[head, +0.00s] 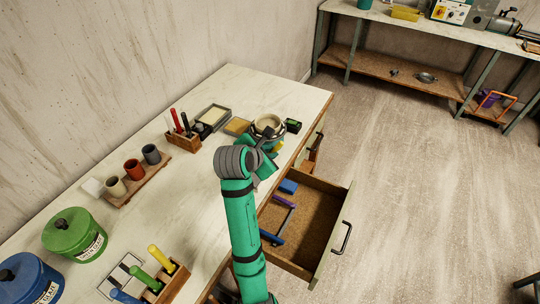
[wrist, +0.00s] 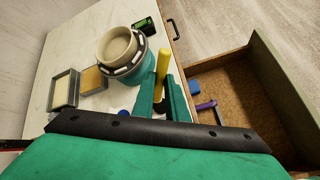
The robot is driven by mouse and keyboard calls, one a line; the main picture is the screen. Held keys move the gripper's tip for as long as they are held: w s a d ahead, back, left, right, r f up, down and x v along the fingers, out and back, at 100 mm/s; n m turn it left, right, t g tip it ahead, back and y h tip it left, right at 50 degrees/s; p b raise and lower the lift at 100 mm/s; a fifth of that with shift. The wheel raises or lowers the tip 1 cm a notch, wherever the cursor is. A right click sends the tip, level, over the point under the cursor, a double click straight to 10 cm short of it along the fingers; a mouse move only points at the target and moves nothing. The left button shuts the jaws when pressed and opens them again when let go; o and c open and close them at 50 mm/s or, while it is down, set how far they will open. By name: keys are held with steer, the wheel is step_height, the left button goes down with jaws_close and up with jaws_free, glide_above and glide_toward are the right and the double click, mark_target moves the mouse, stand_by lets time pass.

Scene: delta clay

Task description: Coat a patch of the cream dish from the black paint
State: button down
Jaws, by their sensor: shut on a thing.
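The cream dish (head: 268,122) sits on a round banding wheel near the table's far right edge. It also shows in the wrist view (wrist: 117,46), where its top faces me and I make out no dark patch. My gripper (wrist: 163,98) is shut on a yellow rod-like tool (wrist: 162,66), just beside the wheel. In the head view my wrist partly covers the wheel. A dark cup (head: 151,154), which looks like the black paint, stands on a wooden board with a red-brown cup and a cream cup. Its contents are too small to tell.
An open drawer (head: 335,215) juts out on the right, holding blue and purple items. A rack (head: 182,140) of red and black sticks, a grey tray (head: 213,116) and a small black-green device (head: 292,126) are nearby. Green (head: 74,234) and blue (head: 30,281) tubs stand front left.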

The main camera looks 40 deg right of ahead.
step_height(320, 180, up, 5)
steer(key=shift+r, duration=0.15)
stand_by(0.5)
stand_by(0.8)
